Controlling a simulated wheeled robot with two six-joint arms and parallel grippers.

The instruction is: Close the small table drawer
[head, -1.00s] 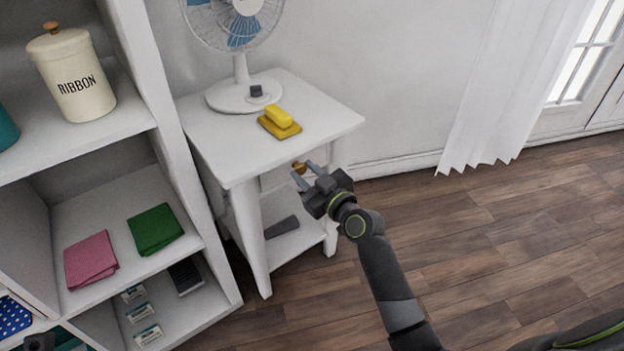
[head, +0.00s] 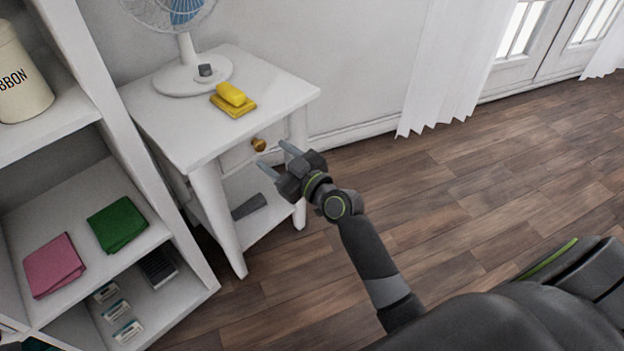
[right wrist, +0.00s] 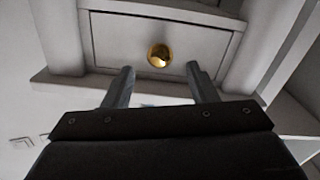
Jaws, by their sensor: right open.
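The small white table (head: 190,125) stands beside the shelf in the head view. Its drawer front (head: 236,155) lies under the tabletop and bears a round gold knob (head: 259,144). In the right wrist view the drawer front (right wrist: 205,50) faces me, with the knob (right wrist: 159,56) near its middle. My right gripper (head: 274,156) is open and empty, just in front of the knob. Its fingers (right wrist: 160,78) point at the drawer from either side below the knob, apart from it. How far the drawer stands out is hard to tell. My left gripper is not in view.
A fan (head: 186,75) and a yellow block on a yellow pad (head: 232,98) stand on the tabletop. A dark object (head: 249,206) lies on the table's lower shelf. The white shelf unit (head: 110,130) is close on the left. Wooden floor (head: 450,190) is free on the right.

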